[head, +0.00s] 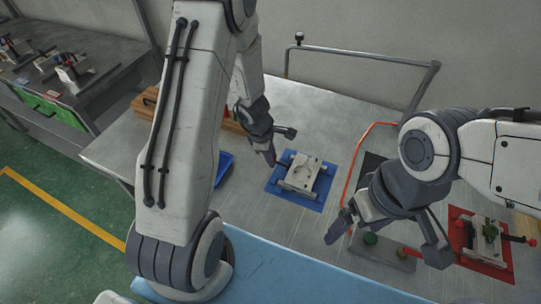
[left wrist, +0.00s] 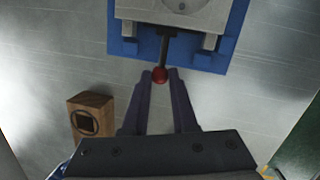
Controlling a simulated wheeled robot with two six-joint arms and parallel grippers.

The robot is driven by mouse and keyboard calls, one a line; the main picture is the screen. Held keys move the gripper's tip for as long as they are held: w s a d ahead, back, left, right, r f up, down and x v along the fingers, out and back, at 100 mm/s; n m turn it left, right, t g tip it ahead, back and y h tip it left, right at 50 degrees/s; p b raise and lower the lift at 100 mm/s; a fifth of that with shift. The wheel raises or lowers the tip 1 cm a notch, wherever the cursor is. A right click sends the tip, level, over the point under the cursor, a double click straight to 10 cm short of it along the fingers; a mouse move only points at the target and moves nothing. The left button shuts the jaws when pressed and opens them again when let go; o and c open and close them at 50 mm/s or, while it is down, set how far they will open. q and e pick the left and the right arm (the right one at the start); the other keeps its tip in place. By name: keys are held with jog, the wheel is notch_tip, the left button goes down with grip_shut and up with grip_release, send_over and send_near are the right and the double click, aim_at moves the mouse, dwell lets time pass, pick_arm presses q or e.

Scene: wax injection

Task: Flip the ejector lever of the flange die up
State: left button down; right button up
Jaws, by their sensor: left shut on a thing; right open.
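A light metal die (head: 301,174) with a round hollow lies on a blue mat (head: 314,204); its near edge also shows at the top of the left wrist view (left wrist: 182,12). A dark lever with a red knob (left wrist: 160,75) sticks out from it, and the knob is between the fingertips of my left gripper (left wrist: 161,78). In the head view my left gripper (head: 278,148) is at the die's left side, shut on the knob. My right gripper (head: 385,242) is open and empty above the near right part of the table. The lever is mostly hidden in the head view.
Another die (head: 484,239) with a red-knobbed lever stands on a red mat (head: 467,225) at the right. A grey control base with a green button (head: 370,238) lies below my right gripper. A wooden block (left wrist: 91,116) and a blue tray (head: 223,165) lie to the left.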

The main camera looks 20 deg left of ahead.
pick_arm(q)
jog(key=r+y+p, duration=0.1)
jog(key=p, duration=0.1)
jog(key=d+y+p, duration=0.1)
jog(key=p, duration=0.1)
jog(key=shift+r, duration=0.4)
jog(key=shift+y+p, duration=0.5)
jog(key=shift+y, duration=0.2)
jog(key=shift+f, duration=0.1)
jog(key=c, duration=0.7)
grip_release()
jog(key=p+v, duration=0.7)
jog(key=v, duration=0.3)
jog(key=shift+r, duration=0.2)
